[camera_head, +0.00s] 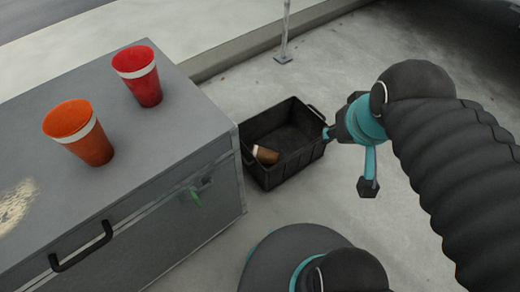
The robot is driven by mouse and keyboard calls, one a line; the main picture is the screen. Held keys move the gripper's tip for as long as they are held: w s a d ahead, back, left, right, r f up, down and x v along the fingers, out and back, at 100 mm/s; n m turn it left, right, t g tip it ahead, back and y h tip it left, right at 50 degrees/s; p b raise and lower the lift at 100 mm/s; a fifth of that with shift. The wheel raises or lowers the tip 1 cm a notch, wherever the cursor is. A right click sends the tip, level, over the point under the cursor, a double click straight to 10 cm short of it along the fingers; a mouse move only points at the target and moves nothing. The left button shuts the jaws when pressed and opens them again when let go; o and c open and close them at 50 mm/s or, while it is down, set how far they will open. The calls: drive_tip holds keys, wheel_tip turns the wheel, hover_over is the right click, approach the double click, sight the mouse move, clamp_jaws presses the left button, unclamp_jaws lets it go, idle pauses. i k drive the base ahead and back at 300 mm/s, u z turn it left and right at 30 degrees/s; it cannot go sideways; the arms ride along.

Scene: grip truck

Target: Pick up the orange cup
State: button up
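The orange cup (80,132) stands upright on top of the grey metal chest (150,205) at the left. It has a white band below its rim. My gripper (347,161) is off to the right, well apart from the orange cup, past the black crate. Its two teal fingers with dark tips are spread apart, with nothing between them.
A red cup (138,76) stands behind and right of the orange cup on the chest. The black crate (285,160) on the floor right of the chest holds a brown cup (265,155) on its side. A thin post (286,35) stands behind. The chest has a handle (82,246).

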sight(74, 125)
drive_tip(key=u, duration=0.1)
drive_tip(key=k, duration=1)
drive_tip(key=z, duration=0.55)
